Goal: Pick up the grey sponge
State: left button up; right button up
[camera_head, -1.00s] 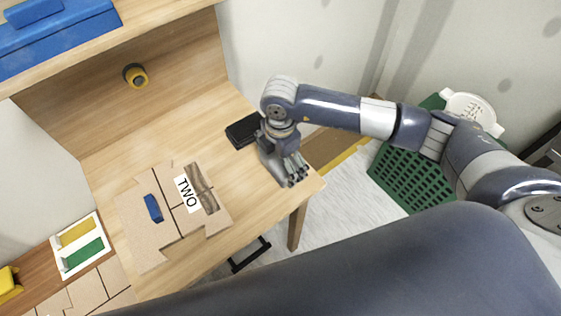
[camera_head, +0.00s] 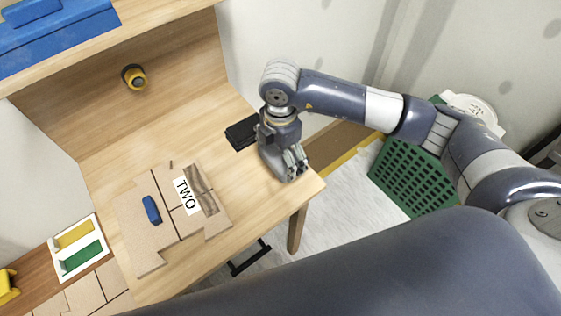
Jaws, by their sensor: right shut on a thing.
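My right gripper (camera_head: 294,171) is over the right front corner of the wooden table (camera_head: 240,215), pointing down, with its fingers closed together. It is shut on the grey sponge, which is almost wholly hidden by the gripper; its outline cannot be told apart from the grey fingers. My left gripper is not in view.
A black box (camera_head: 242,132) lies just left of the right gripper. Flat cardboard marked TWO (camera_head: 205,203) and a blue piece (camera_head: 151,210) lie further left. A green basket (camera_head: 408,180) stands right of the table. A blue toolbox (camera_head: 60,45) sits on the upper shelf.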

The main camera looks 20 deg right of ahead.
jog(key=s+a+r+b, duration=0.1)
jog(key=s+a+b, duration=0.1)
jog(key=s, duration=1.3)
jog(key=shift+s+a, duration=0.25)
jog(key=shift+s, duration=0.15)
